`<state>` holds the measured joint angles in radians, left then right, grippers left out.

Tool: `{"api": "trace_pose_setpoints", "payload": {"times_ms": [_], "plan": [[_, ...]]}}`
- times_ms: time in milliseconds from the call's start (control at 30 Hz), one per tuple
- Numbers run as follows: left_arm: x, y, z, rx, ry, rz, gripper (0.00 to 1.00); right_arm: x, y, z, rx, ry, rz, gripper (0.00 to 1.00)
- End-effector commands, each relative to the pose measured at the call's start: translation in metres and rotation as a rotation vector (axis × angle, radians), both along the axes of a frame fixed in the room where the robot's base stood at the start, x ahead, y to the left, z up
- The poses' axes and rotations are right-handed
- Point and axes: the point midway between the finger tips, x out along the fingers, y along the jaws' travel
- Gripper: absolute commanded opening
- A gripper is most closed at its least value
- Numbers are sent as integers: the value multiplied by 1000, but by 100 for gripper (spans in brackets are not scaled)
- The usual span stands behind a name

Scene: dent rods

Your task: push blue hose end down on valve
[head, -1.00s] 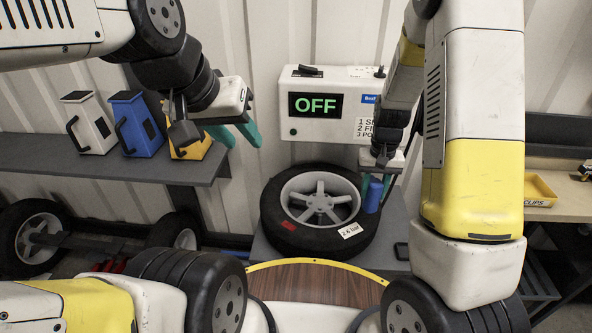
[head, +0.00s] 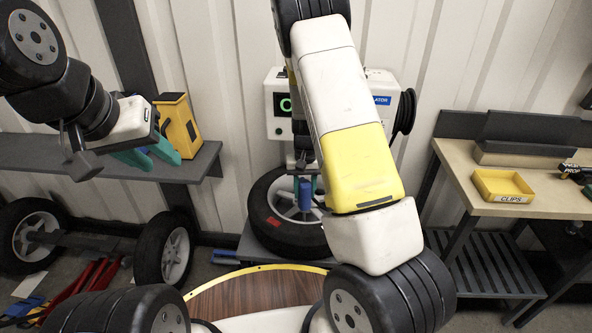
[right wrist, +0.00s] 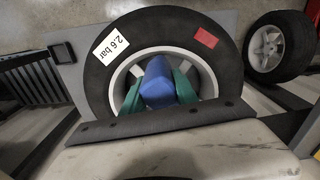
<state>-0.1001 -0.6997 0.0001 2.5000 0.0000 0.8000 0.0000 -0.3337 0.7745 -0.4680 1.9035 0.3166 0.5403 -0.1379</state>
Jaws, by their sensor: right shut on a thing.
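The blue hose end (head: 305,196) is held upright between the teal fingers of my right gripper (head: 304,190). In the right wrist view the blue hose end (right wrist: 157,84) sits between both fingers, in front of the wheel's pale rim. The tire (head: 262,222) lies flat on a grey stand; it also shows in the right wrist view (right wrist: 98,82). The valve cannot be made out; the hose end and fingers cover part of the rim. Whether the hose end touches anything below is unclear. My left gripper (head: 150,157) is open and empty by the shelf at left.
A bench (head: 455,165) with a yellow clips tray (head: 500,187) is at right.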

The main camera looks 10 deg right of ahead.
Motion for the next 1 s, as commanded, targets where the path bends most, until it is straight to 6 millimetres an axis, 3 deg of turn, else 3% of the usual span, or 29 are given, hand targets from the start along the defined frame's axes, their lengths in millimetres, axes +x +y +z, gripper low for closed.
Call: {"api": "trace_pose_setpoints", "payload": {"times_ms": [233, 1000], "plan": [[0, 0, 0, 0, 0, 0, 36, 0, 0, -8, 0, -1, -1, 0], [0, 0, 0, 0, 0, 0, 36, 0, 0, -8, 0, -1, -1, 0]]}}
